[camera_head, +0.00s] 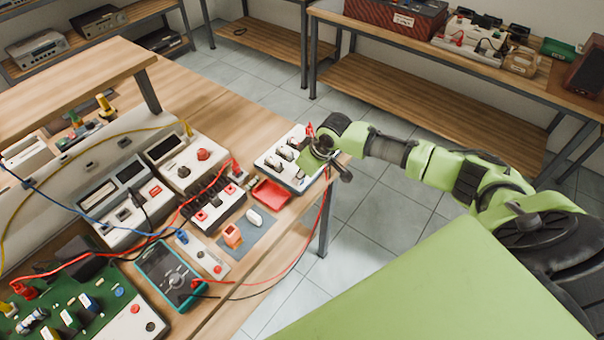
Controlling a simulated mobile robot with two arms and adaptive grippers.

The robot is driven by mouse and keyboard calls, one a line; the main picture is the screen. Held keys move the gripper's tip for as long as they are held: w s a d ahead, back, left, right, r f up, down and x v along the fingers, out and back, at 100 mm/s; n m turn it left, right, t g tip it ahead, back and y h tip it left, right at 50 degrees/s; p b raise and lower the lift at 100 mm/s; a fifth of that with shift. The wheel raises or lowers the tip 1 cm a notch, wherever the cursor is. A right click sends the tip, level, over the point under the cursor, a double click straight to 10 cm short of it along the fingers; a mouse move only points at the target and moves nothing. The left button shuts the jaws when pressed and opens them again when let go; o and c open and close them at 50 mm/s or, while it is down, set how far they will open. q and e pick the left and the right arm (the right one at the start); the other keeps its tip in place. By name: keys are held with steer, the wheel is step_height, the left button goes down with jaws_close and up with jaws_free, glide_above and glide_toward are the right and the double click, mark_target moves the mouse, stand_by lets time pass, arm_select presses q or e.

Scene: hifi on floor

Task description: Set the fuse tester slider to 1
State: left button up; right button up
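A white panel device (272,161) with several dark-and-metal fittings lies at the right end of the workbench; it may be the fuse tester, but no label or scale is readable at this size. Its slider and setting cannot be made out. My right arm comes in from the right, and my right gripper (318,152) is over the right edge of this device, covering part of it. Contact with it cannot be told. The fingers are small and overlap the device, so their opening is unclear. My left gripper is not in view.
A red tray (272,192), a white rounded object (254,218) and an orange block (233,235) are close by. A teal multimeter (170,275), a green circuit board (75,310) and loose red, black, blue and yellow cables crowd the left. Tiled floor lies beyond the bench edge.

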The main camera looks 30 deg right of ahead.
steer(key=o, duration=0.4)
steer(key=shift+a, duration=0.35)
steer(key=shift+c, duration=0.2)
steer(key=shift+d, duration=0.15)
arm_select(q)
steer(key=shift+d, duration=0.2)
arm_select(e)
steer(key=v, duration=1.2)
